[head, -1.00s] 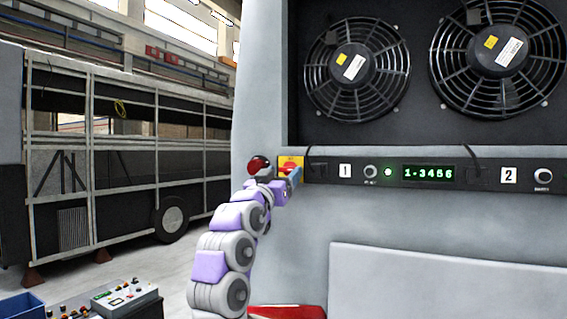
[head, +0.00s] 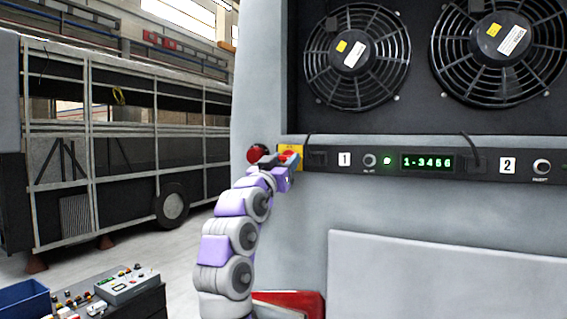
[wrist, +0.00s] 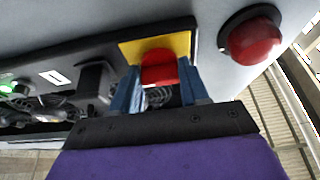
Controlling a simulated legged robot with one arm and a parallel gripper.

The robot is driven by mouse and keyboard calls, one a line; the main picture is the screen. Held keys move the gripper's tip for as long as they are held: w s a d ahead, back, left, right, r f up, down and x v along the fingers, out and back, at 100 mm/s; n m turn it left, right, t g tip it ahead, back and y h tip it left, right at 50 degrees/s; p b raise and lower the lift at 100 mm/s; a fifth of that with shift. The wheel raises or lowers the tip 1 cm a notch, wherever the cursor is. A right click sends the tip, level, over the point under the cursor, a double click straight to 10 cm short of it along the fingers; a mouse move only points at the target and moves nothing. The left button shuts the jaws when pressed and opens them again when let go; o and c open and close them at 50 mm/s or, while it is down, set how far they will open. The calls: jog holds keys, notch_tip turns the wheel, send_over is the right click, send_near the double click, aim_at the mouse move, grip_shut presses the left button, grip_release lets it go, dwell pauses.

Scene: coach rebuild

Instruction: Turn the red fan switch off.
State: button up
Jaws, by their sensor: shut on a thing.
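The red fan switch (wrist: 158,68) sits on a yellow plate (wrist: 183,42) at the end of the dark control strip. In the head view the yellow plate (head: 292,148) shows at the strip's left end, with the red switch (head: 288,155) partly hidden by my gripper. My gripper (wrist: 160,82) has its two blue fingers on either side of the red switch and is shut on it. In the head view my gripper (head: 290,163) reaches up to the switch from below.
A red dome button (wrist: 254,40) is close beside the switch; it also shows in the head view (head: 257,153). The control strip (head: 430,162) carries a green display (head: 427,162) and knobs. Two caged fans (head: 357,56) are above. A grey control box (head: 127,285) stands lower left.

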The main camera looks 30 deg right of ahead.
jog(key=shift+c, duration=0.9)
